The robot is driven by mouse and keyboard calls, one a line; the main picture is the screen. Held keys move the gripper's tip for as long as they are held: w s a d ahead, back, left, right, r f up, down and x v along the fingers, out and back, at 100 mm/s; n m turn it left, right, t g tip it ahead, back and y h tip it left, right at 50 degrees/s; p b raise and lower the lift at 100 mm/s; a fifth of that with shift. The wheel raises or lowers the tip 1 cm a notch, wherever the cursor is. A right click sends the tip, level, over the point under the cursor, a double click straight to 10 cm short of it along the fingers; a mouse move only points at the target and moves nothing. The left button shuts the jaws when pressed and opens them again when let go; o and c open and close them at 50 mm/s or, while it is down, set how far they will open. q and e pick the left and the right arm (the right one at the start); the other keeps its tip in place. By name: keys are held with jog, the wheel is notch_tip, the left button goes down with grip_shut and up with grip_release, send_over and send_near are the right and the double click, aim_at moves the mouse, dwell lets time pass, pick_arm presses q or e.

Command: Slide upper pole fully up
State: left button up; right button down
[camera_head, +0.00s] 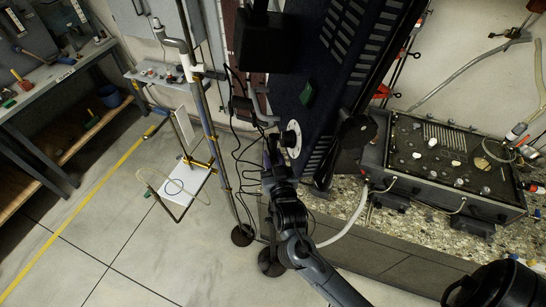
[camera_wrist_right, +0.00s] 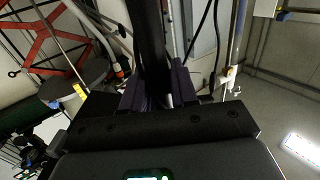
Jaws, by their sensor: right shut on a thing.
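The upper pole is a dark upright pole (camera_wrist_right: 152,40), seen close up in the right wrist view between the two fingers of my right gripper (camera_wrist_right: 157,82). The fingers are shut on it from both sides. In the head view my right gripper (camera_head: 270,150) is beside the large dark vented panel, at the pole stand. There the gripper, cables and a black box above hide most of the pole. The stand's round base (camera_head: 271,263) is on the floor below. My left gripper is not in view.
A second, thin pole (camera_head: 214,150) stands just left on its own round base (camera_head: 243,236). Loose black cables hang between. The vented panel (camera_head: 340,85) and a stone counter (camera_head: 345,200) with a dark knobbed box (camera_head: 402,160) are right. Floor at left is mostly clear.

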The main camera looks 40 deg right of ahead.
jog(key=shift+r, duration=0.5)
jog(key=c, duration=1.1)
grip_release()
jog(key=shift+o, duration=0.4)
jog(key=shift+f, duration=0.25)
jog(key=shift+s+a+f, duration=0.1)
jog(key=shift+s+a, duration=0.2)
jog(key=shift+s, duration=0.15)
jog(key=b+v, duration=0.1)
jog(key=v, duration=0.8)
jog(key=shift+s+a, duration=0.15)
jog(key=shift+s, duration=0.2)
